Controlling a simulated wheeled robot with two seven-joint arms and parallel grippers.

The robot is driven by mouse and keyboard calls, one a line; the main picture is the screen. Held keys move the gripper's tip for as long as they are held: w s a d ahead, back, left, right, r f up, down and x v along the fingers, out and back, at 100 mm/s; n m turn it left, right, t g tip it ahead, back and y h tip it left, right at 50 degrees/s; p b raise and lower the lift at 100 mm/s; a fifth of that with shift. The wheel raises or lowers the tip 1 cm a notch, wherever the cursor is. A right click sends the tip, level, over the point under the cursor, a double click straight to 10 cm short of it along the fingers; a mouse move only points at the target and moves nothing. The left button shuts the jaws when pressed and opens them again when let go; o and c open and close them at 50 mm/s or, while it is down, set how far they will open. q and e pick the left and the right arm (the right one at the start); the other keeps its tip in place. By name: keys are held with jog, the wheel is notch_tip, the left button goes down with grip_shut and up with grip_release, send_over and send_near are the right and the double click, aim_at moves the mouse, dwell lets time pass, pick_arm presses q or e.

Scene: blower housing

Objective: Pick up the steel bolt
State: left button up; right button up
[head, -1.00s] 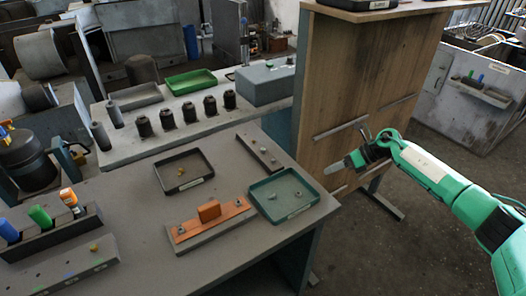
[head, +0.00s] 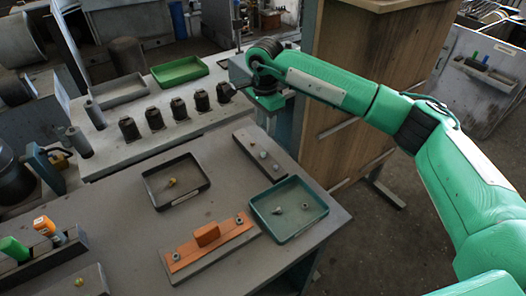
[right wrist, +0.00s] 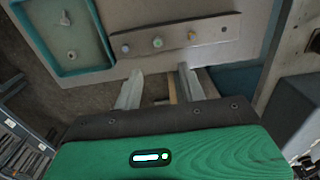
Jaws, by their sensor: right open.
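Small grey steel-coloured pieces lie in the teal tray (head: 258,216); one looks like a bolt (right wrist: 65,18), the other like a nut (right wrist: 71,55). I cannot tell for sure which piece is the steel bolt. My right gripper (right wrist: 157,78) is open and empty, with its fingers pointing toward the strip and apart from it. In the head view the arm hides its fingers. My left gripper is not in view.
A black tray (head: 150,198) holds a brass piece. An orange fixture (head: 185,257) with an upright block lies at the front. Several dark cylinders stand on the back bench (head: 100,165). A wooden panel (head: 340,150) rises right of the tables.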

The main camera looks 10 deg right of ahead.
send_over(263, 153)
jog(key=f, duration=0.4)
jog(key=shift+w+d+p, duration=0.2)
jog(key=shift+d+p, duration=0.05)
jog(key=shift+p, duration=0.1)
jog(key=shift+f, duration=0.45)
jog(key=f, duration=0.1)
jog(key=f+p, duration=0.2)
jog(key=f, duration=0.1)
jog(key=shift+s+a+f, duration=0.1)
jog(key=shift+s+a, duration=0.2)
jog(key=shift+f, duration=0.25)
jog(key=c, duration=0.8)
